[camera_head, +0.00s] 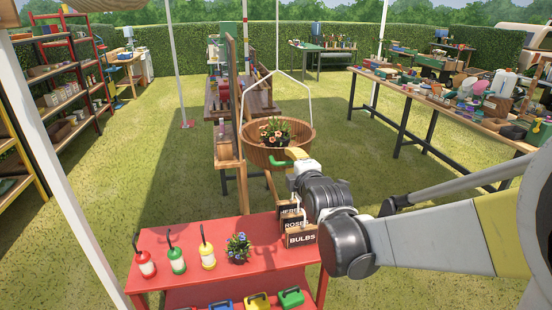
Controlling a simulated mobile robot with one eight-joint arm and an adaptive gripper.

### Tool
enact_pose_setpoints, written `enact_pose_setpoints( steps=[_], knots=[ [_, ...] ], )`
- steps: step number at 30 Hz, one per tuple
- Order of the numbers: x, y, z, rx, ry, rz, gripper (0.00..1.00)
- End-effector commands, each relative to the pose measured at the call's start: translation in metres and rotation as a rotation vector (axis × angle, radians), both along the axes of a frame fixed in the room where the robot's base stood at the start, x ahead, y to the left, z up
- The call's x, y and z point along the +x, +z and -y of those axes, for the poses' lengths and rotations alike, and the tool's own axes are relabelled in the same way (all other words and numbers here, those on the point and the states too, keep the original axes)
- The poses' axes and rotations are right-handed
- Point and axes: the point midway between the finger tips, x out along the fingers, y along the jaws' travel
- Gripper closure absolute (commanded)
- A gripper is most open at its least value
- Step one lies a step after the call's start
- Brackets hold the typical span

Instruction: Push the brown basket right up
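The brown basket (262,157) is a round wooden tub with a tall thin white handle arching over it. It holds a plant with orange flowers (273,130) and sits in the middle of the view, beyond the red table. My arm reaches in from the right, and my gripper (290,168) is at the basket's near right edge. Yellow and green parts show there in front of the basket's lower side. My gripper overlaps the basket in the picture; I cannot tell whether they touch. Its fingers are too small and hidden to tell whether they are open.
A red table (205,277) in front holds several bottles, a blue-flowered plant (238,247) and small signs (301,240). A wooden panel (231,105) stands just left of the basket. A long loaded table (425,98) is at the right. Grass between is clear.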

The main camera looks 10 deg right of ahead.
Motion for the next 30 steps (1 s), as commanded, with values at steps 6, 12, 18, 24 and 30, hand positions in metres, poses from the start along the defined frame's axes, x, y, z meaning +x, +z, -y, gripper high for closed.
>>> enact_pose_setpoints(
  steps=[6,12,18,24,30],
  knots=[
    [0.000,0.000,0.000,0.000,0.000,0.000,0.88],
    [0.000,0.000,0.000,0.000,0.000,0.000,1.00],
    [0.000,0.009,0.000,0.000,0.000,0.000,1.00],
    [0.000,0.041,0.000,0.001,0.000,0.001,1.00],
    [0.000,0.094,0.000,0.000,0.000,0.001,1.00]
  ],
)
